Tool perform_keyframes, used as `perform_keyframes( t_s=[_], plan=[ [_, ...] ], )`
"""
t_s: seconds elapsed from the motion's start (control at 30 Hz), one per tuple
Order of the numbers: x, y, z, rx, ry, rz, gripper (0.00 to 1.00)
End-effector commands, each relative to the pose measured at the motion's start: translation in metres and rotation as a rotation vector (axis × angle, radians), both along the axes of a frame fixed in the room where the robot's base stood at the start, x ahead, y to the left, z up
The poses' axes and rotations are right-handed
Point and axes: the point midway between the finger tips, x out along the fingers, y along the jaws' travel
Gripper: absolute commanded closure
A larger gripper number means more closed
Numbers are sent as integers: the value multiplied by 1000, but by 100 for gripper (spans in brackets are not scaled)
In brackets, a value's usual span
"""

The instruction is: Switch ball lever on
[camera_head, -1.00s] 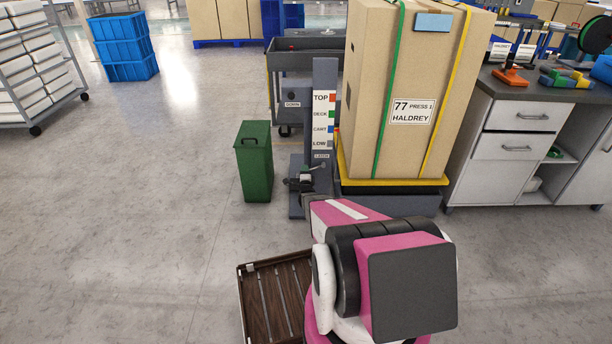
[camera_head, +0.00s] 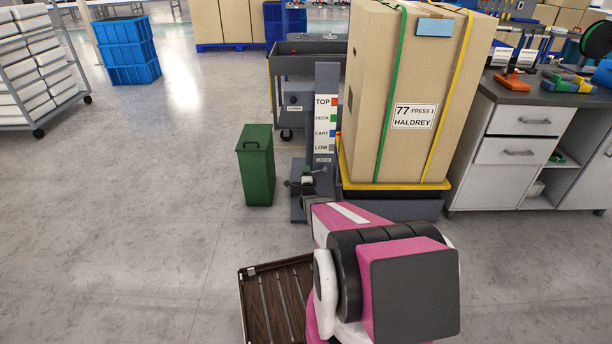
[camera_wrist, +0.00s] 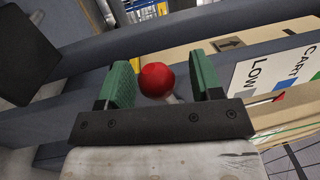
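A red ball (camera_wrist: 157,80) on a short pale stem shows in the wrist view. My gripper (camera_wrist: 163,84) is open, with one green finger on each side of the ball. A gap shows between the ball and the right finger; the left finger is very close to it, and I cannot tell if they touch. In the head view my gripper (camera_head: 307,183) is at the lower part of a grey post (camera_head: 325,78) labelled TOP, DECK, CART and LOW. The ball is not discernible in the head view.
A large strapped carton (camera_head: 418,80) stands on a yellow-edged platform (camera_head: 393,186) right of the post. A green bin (camera_head: 256,165) stands left of it. A grey cart (camera_head: 305,47) is behind. A brown slatted tray (camera_head: 245,300) is low in front.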

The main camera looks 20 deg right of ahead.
Motion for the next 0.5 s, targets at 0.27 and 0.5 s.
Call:
perform_keyframes(
  t_s=[0.27,0.5],
  plan=[
    [-7,2,-2,1,2,0,40],
    [-38,9,-5,1,2,0,40]
  ],
)
